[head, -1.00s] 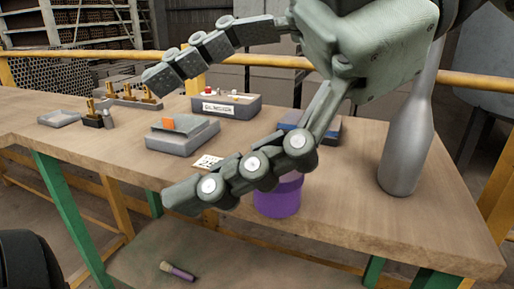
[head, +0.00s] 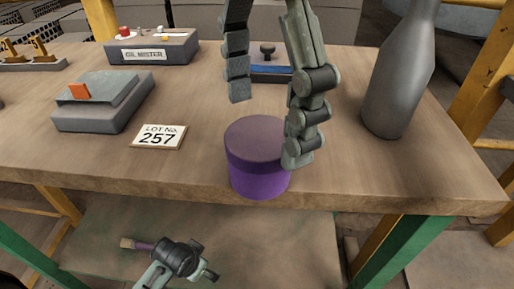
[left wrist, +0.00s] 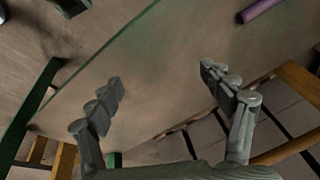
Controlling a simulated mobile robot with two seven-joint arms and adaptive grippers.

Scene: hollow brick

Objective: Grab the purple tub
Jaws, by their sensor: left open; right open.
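The purple tub (head: 257,172), round with a darker lid, stands upright near the front edge of the wooden workbench in the head view. My right gripper (head: 268,128) is open and points down above it. One finger is behind and above the lid; the other overlaps the tub's right side, and I cannot tell if it touches. My left gripper (head: 190,262) is low in the head view, below the bench top. In the left wrist view it is open and empty (left wrist: 163,83), over the lower shelf.
A grey bottle (head: 398,85) stands right of the tub. A "LOT No. 257" card (head: 158,136), a grey box (head: 103,105) and an "OIL MISTER" box (head: 150,50) are left. A purple-handled brush (head: 137,244) lies on the lower shelf, also in the left wrist view (left wrist: 262,8).

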